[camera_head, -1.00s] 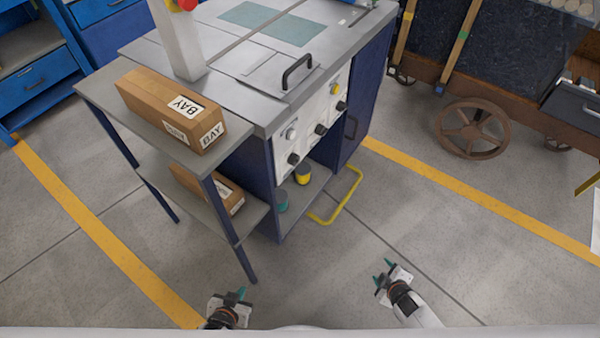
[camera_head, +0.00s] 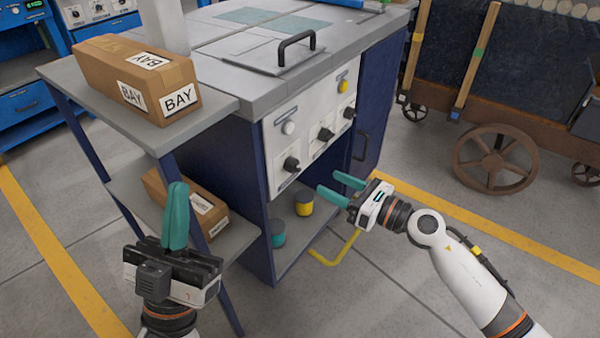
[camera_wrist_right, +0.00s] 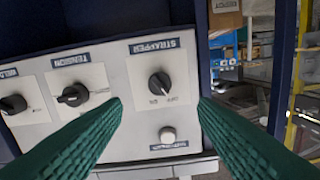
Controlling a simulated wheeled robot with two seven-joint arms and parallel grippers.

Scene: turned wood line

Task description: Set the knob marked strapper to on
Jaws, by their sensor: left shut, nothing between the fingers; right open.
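The strapper knob (camera_wrist_right: 160,85) is black on a white plate under a label reading STRAPPER; the wrist view shows it upside down. A small light mark on it points toward the printing, too small to read surely. In the head view it is the lowest, nearest black knob (camera_head: 291,164) on the white control panel (camera_head: 308,138). My right gripper (camera_head: 327,181) is open and empty, in front of the panel and apart from it. In the right wrist view the knob shows between its green fingertips (camera_wrist_right: 160,104). My left gripper (camera_head: 178,188) is shut and empty, beside the side shelf.
The tension knob (camera_wrist_right: 73,95) and another black knob (camera_wrist_right: 14,103) sit alongside; a white button (camera_wrist_right: 167,134) is close to the strapper knob. Shelves with boxes (camera_head: 138,90) stand left. A wheeled cart (camera_head: 478,130) stands right.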

